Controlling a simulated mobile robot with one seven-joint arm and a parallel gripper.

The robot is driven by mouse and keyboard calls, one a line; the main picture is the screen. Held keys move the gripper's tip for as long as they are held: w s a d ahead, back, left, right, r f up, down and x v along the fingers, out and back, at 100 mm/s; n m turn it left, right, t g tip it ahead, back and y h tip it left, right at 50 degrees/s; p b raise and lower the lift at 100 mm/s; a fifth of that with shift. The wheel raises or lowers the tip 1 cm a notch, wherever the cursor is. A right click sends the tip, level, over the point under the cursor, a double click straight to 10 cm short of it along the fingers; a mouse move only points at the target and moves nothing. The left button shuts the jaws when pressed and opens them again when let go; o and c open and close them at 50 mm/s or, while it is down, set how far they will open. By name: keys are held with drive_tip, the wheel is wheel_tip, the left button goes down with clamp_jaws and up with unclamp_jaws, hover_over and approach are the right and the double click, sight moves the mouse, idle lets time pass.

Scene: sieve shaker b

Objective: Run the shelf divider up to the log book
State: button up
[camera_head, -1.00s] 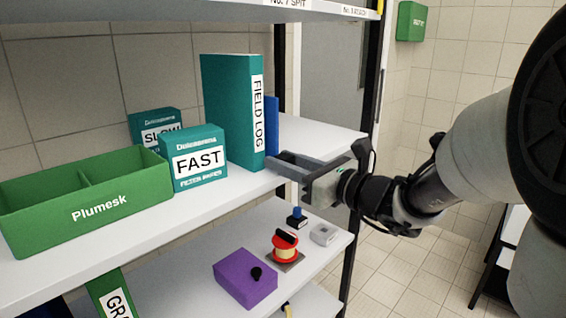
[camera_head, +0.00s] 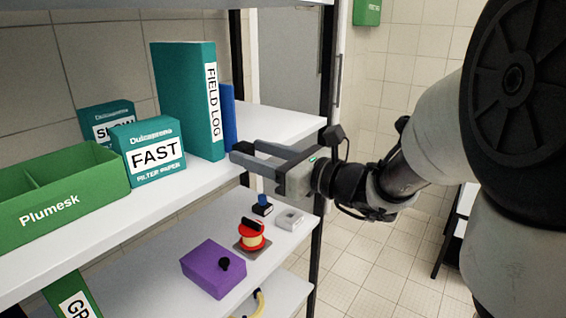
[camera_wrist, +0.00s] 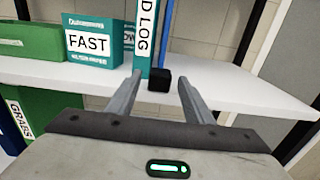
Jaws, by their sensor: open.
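The log book (camera_head: 190,100) is a tall teal binder marked FIELD LOG, upright on the upper shelf. A thin blue upright plate (camera_head: 229,118), which looks like the shelf divider, stands just right of it; I cannot tell whether they touch. In the wrist view the plate (camera_wrist: 167,40) is right of the log book (camera_wrist: 146,35). A black block (camera_wrist: 158,79) shows low in front of the plate, between my fingertips in the picture. My gripper (camera_head: 245,151) is open and empty at the shelf's front edge, and it also shows in the wrist view (camera_wrist: 160,76).
Left of the log book stand the FAST box (camera_head: 150,155), the SLOW box (camera_head: 103,118) and a green Plumesk bin (camera_head: 75,205). The upper shelf (camera_head: 275,125) is clear right of the plate. A purple box (camera_head: 213,268) and small items are on the shelf below.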

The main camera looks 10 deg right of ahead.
drive_tip(key=p+v, duration=0.1)
drive_tip(key=v, duration=1.3)
drive_tip(key=shift+s+d, duration=0.25)
